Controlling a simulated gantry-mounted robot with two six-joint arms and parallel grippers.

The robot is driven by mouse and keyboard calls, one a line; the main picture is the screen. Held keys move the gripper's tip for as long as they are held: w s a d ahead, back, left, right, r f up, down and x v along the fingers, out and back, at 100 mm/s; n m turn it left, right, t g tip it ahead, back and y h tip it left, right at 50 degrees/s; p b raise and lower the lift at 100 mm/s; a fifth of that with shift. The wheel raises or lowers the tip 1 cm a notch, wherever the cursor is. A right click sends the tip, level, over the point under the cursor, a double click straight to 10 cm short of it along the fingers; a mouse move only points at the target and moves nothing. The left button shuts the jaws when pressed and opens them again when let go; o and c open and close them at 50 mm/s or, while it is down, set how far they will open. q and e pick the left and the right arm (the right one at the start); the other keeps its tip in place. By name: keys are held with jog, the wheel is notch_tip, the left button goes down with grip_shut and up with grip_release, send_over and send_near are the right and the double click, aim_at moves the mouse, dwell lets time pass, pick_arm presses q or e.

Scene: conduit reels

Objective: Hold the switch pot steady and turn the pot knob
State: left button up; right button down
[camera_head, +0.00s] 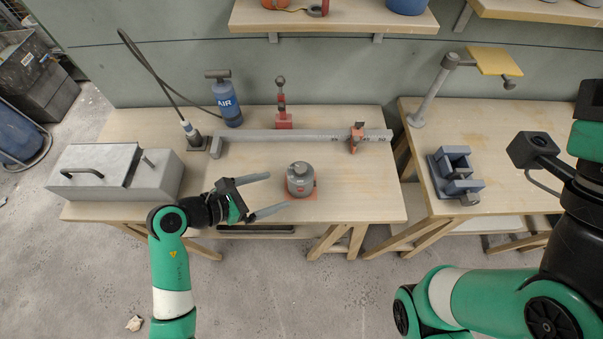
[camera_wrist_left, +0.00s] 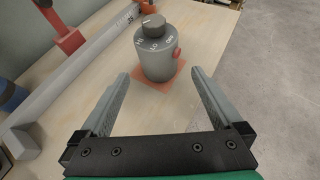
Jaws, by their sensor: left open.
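The switch pot (camera_head: 299,184) is a grey cylinder standing upright on a red-orange square (camera_wrist_left: 170,78) on the left workbench. Its knob (camera_head: 300,168) is on top. My right gripper is not in view.
A grey conduit bar (camera_head: 300,135) with a red clamp (camera_head: 357,135) runs behind the pot. A vise (camera_head: 455,175) sits on the right bench. The bench right of the pot is clear.

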aim_at(289, 185)
pick_arm(q)
jog(key=shift+s+a+f, duration=0.1)
jog(key=shift+a, duration=0.25)
jog(key=shift+w+d+f+b, duration=0.3)
jog(key=shift+f+b, duration=0.1)
jog(key=shift+b, duration=0.2)
jog(key=b+x, duration=0.5)
jog(key=shift+d+f+b, duration=0.1)
jog(key=shift+f+b, duration=0.15)
jog(key=shift+b, duration=0.1)
jog(key=shift+w+d+f, duration=0.25)
jog(key=shift+w+d, duration=0.35)
jog(key=shift+d, duration=0.3)
jog(key=shift+w+d+f+b, duration=0.25)
jog(key=shift+w+d+b, duration=0.15)
jog(key=shift+d+b, duration=0.15)
jog(key=shift+c, duration=0.3)
